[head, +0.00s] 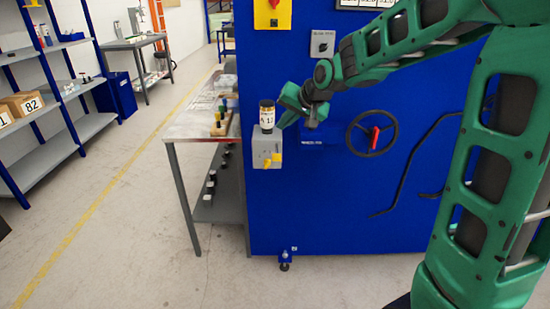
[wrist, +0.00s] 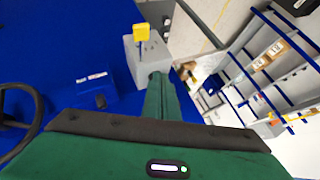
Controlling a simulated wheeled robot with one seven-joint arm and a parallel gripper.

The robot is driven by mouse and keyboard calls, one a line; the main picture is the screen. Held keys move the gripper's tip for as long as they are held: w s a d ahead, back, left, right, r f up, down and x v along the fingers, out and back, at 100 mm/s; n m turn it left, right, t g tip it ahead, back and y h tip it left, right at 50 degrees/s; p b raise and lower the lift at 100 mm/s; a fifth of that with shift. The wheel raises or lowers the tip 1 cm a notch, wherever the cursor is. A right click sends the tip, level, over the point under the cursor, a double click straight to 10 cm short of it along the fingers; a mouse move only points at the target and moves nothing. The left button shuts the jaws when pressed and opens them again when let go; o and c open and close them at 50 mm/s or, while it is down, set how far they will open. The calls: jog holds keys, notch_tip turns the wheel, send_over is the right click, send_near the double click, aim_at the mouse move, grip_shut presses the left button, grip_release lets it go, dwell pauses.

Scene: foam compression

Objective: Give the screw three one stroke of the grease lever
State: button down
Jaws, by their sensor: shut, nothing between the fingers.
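The grease unit is a grey box (head: 267,147) on the left part of the blue machine front, with a dark jar (head: 267,115) with a pale label on top. A yellow lever (head: 272,160) sits low on the box's face. In the wrist view the box (wrist: 147,52) and yellow lever (wrist: 141,32) show beyond my fingers. My gripper (head: 281,112) is shut and empty, just right of the jar and above the box. In the wrist view its fingertips (wrist: 159,76) overlap the box's edge; I cannot tell whether they touch it.
A small blue labelled box (head: 312,134) and a black handwheel (head: 372,133) with a red handle lie right of the grease unit. Bent black bars (head: 420,165) stand farther right. A metal table (head: 200,125) with small items is at left. Floor in front is clear.

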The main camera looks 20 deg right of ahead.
aim_at(276, 156)
jog(key=shift+w+a+r, duration=0.15)
jog(key=shift+w+a, duration=0.4)
jog(key=shift+a, duration=0.05)
jog(key=shift+f, duration=4.45)
jog(key=shift+s+f, duration=0.15)
jog(key=shift+f, duration=1.5)
jog(key=shift+r, duration=0.1)
dwell(0.6)
jog(key=shift+r, duration=1.65)
